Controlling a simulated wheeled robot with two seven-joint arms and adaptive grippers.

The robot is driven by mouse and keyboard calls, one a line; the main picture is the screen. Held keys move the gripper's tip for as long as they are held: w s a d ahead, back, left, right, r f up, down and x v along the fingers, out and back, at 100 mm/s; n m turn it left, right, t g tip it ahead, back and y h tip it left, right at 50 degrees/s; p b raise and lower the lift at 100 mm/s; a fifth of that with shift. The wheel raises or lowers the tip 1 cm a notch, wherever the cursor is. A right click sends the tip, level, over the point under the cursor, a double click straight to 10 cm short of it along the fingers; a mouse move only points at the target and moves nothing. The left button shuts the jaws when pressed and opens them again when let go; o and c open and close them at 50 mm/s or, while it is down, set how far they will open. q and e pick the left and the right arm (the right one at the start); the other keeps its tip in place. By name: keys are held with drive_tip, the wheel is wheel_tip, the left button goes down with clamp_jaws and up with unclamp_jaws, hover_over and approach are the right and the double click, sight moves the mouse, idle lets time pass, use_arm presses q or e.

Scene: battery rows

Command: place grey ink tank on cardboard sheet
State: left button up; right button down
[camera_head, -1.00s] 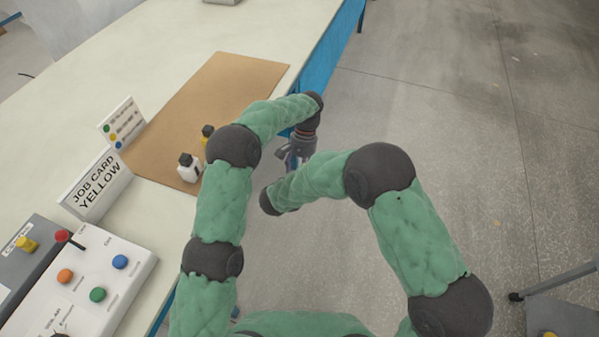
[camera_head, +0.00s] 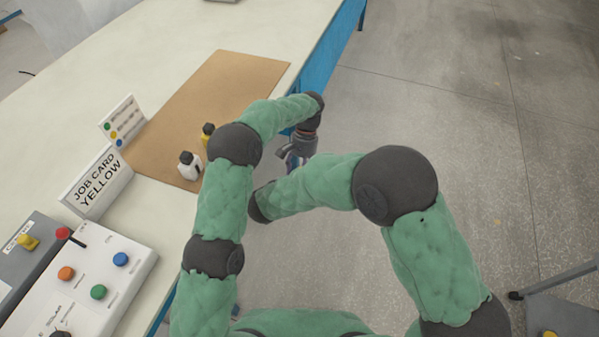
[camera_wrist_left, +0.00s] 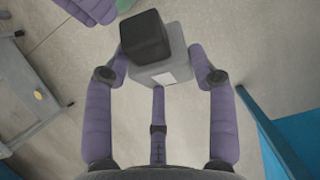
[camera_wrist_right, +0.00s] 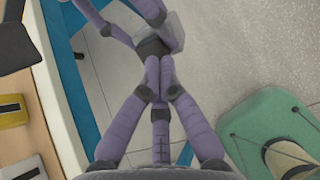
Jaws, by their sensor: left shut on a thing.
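The grey ink tank (camera_wrist_left: 160,72) with a black cap is between the fingers of my left gripper (camera_wrist_left: 165,78), which is shut on it. The tank also shows in the right wrist view (camera_wrist_right: 174,32). In the head view my left gripper (camera_head: 299,148) hangs off the table edge, over the floor. My right gripper (camera_wrist_right: 159,72) has its fingertips together close to the tank's black cap; I cannot tell if they touch it. In the head view the right gripper is hidden. The brown cardboard sheet (camera_head: 220,85) lies flat on the table, largely bare.

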use_arm(q)
drive_tip(key=shift+r, duration=0.1)
use_arm(e)
drive_tip(key=s+d+f+m+g+y, duration=0.3)
drive_tip(key=s+d+f+m+g, duration=0.15)
drive_tip(key=s+f+m, duration=0.6)
drive_tip(key=s+d+f+m+g+y, duration=0.35)
drive_tip(key=s+f+m+g, duration=0.25)
drive_tip(key=s+f+m, duration=0.5)
drive_tip(key=d+m, duration=0.2)
drive_tip(key=m, duration=0.2)
drive_tip(key=d+m+t, duration=0.1)
drive_tip(key=d+m, duration=0.1)
drive_tip(key=m, duration=0.3)
drive_tip(key=d+f+m+t, duration=0.1)
drive_tip(key=m, duration=0.3)
drive_tip(key=shift+w+d, duration=0.1)
drive_tip(key=shift+d, duration=0.3)
use_arm(q)
drive_tip(key=shift+r, duration=0.15)
use_arm(e)
drive_tip(key=shift+r, duration=0.1)
